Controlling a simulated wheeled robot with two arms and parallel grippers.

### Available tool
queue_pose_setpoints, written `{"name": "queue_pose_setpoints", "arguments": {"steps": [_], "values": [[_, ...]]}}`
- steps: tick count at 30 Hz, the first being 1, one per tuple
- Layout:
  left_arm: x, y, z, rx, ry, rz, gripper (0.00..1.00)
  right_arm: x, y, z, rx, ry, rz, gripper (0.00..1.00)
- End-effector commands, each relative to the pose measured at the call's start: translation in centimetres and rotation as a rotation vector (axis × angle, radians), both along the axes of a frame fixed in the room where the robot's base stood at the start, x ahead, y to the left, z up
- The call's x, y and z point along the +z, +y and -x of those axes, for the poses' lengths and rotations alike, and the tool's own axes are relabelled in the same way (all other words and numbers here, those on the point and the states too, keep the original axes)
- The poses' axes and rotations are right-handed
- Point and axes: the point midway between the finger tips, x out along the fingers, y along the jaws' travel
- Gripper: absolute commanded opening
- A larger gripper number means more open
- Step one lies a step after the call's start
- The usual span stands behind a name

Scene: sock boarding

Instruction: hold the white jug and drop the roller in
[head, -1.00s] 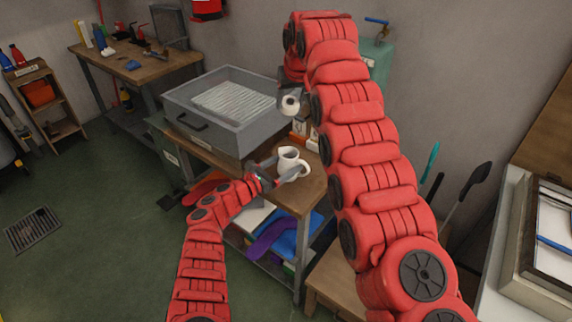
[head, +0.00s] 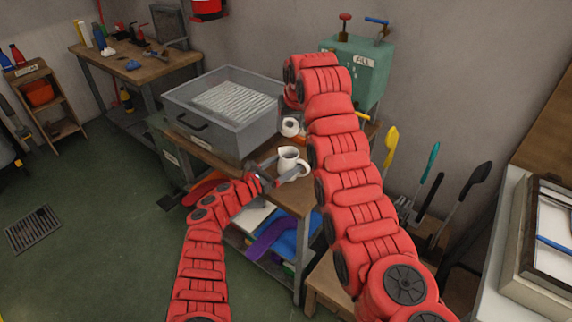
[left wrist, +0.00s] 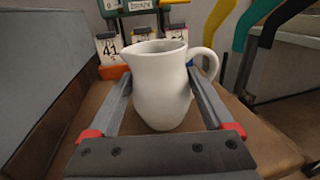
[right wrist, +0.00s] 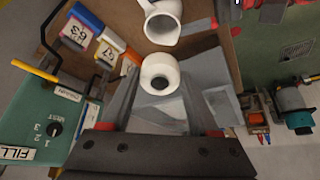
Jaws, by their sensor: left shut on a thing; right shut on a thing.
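The white jug (head: 287,160) stands upright at the front of the wooden bench, its handle to the right. My left gripper (left wrist: 158,88) is shut on the jug, one finger on each side of its body. The roller (head: 290,127), a short white cylinder with a dark hole in its end, is in my right gripper (right wrist: 158,88), which is shut on it. In the head view the roller is just above and behind the jug, apart from it. In the right wrist view the roller (right wrist: 160,74) is close to the jug's open mouth (right wrist: 162,24). My right arm hides part of the bench.
A grey tub (head: 220,135) with a ribbed insert fills the bench left of the jug. A green FILL box (head: 360,70) with taps stands behind my right arm. Numbered boxes (left wrist: 108,45) are behind the jug. Yellow, teal and black tools (head: 435,190) stand at the right.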

Motion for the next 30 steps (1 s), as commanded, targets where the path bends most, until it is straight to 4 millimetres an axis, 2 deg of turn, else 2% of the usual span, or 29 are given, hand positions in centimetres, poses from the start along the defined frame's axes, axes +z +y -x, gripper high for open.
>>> {"name": "queue_pose_setpoints", "arguments": {"steps": [21, 30], "values": [[0.0, 0.0, 0.0, 0.000, 0.000, 0.000, 0.14, -5.1, -0.1, 0.0, -0.001, 0.003, 0.000, 0.03], [0.0, 0.0, 0.0, 0.000, 0.000, 0.000, 0.14, -5.6, 0.0, 0.0, 0.000, 0.000, 0.000, 0.03]]}}
